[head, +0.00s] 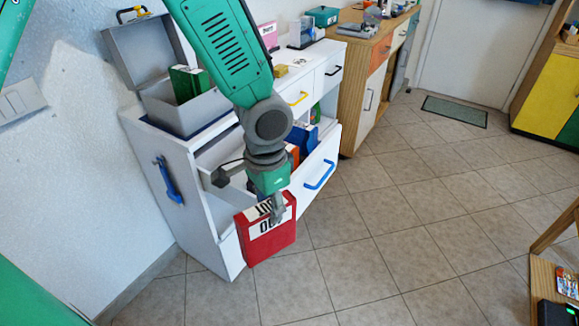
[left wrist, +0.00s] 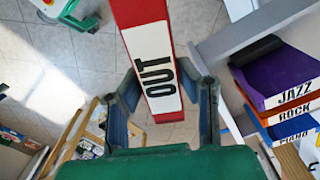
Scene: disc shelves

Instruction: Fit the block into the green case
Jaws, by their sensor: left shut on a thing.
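A red block (head: 265,235) with a white label hangs in front of the white cabinet, above the floor. In the left wrist view, the red block (left wrist: 143,18) reads "OUT" and lies between the finger pads. My left gripper (head: 275,207) is shut on it from above. A green box-like piece (head: 188,83) with a white-marked edge stands inside an open grey case on the cabinet top. Another green box (head: 322,16) sits farther back on the wooden cabinet. I cannot tell which is the green case. My right gripper is in neither view.
The grey case (head: 205,112) has its lid raised. An open drawer with a blue handle (head: 320,175) juts out by the block. Labelled purple (left wrist: 275,75), orange (left wrist: 292,107) and blue (left wrist: 290,130) pieces stand there.

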